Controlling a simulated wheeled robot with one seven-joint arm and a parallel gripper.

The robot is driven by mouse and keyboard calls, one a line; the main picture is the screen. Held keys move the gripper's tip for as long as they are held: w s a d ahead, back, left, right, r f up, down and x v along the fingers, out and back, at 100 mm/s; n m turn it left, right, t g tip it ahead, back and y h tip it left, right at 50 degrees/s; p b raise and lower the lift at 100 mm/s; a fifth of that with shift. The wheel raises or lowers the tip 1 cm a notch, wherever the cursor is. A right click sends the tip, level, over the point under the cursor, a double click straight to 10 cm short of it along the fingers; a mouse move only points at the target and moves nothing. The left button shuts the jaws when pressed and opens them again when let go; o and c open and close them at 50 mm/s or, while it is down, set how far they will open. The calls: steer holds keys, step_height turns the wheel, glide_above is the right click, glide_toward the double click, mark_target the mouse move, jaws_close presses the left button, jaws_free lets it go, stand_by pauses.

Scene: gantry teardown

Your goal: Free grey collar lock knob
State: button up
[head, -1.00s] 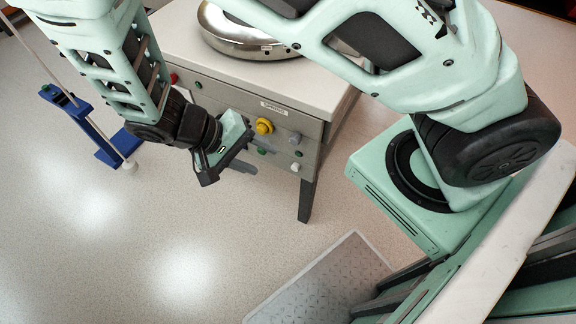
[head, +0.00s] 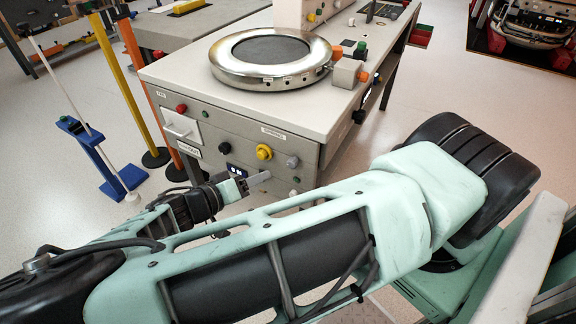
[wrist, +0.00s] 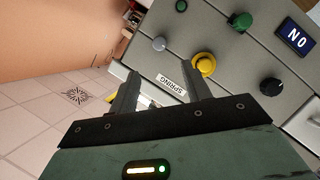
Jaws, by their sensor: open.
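A round grey knob (head: 292,161) sits on the front panel of the grey cabinet (head: 230,125), right of a yellow knob (head: 264,152). In the wrist view the panel is upside down, with the grey knob (wrist: 158,44) beyond the fingertips and the yellow knob (wrist: 203,66) to its right. My gripper (wrist: 158,72) is open and empty, its two fingers pointing at the panel near the SPRING label (wrist: 172,84). In the head view my gripper (head: 256,181) is low in front of the panel, apart from the grey knob. My arm partly hides the lower panel.
The panel also bears a black knob (head: 224,148), a red button (head: 181,108) and a green knob (wrist: 243,20). A polished metal ring (head: 270,78) lies on the cabinet top. Yellow and orange posts and a blue stand (head: 95,150) stand at left. Open floor shows at left.

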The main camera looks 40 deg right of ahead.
mark_target(290, 165)
steer(key=x, duration=1.2)
steer(key=shift+d, duration=0.1)
steer(key=c, duration=1)
